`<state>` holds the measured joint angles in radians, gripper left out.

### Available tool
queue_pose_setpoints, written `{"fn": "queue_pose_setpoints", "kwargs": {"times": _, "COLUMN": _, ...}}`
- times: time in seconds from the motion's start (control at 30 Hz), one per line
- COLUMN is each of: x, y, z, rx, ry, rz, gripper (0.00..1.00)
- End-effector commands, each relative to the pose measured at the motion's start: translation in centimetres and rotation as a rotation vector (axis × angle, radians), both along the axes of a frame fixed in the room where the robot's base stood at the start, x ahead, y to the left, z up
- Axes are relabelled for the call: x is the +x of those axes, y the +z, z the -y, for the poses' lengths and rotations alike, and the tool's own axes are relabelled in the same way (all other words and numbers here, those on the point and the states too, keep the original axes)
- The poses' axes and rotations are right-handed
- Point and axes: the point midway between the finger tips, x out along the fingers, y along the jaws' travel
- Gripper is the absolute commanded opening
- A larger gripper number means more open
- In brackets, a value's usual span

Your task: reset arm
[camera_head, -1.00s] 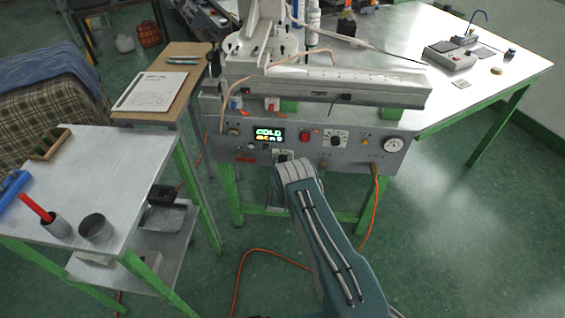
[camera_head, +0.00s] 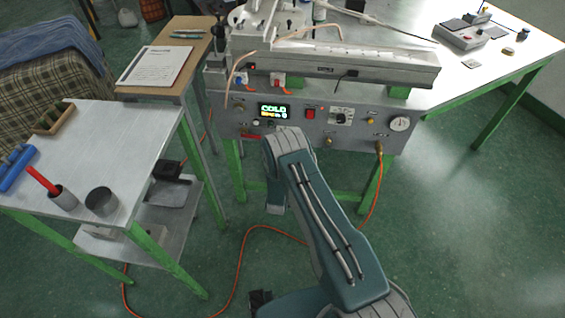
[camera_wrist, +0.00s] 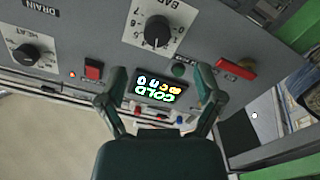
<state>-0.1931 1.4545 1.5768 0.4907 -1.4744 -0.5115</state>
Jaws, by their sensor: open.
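My gripper (camera_wrist: 160,88) shows in the wrist view with its two dark fingers spread apart and nothing between them. It faces the grey control panel (camera_wrist: 210,45) of the wax machine, and the panel appears upside down there. The lit display (camera_wrist: 157,90) reading "COLD" shows between the fingers, beyond them. In the head view my teal arm rises from the bottom in front of the machine's panel (camera_head: 225,120). My gripper cannot be made out in the head view.
A metal side table (camera_head: 120,140) with cups and a blue tool stands at left. A wooden stand (camera_head: 190,60) holds a paper. A metal workbench (camera_head: 440,85) is at right. An orange hose (camera_head: 238,275) lies on the floor. Floor at lower right is clear.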

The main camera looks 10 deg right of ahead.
Motion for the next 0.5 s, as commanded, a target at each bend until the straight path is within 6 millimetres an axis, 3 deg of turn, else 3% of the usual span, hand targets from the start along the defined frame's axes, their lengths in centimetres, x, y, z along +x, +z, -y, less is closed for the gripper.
{"fn": "queue_pose_setpoints", "kwargs": {"times": 0.2, "x": -2.2, "y": -0.1, "z": -0.8, "rx": 0.0, "ry": 0.001, "rz": 0.0, "gripper": 0.85}}
{"fn": "queue_pose_setpoints", "kwargs": {"times": 0.5, "x": -2.4, "y": -0.1, "z": -0.8, "rx": 0.0, "ry": 0.001, "rz": 0.0, "gripper": 0.85}}
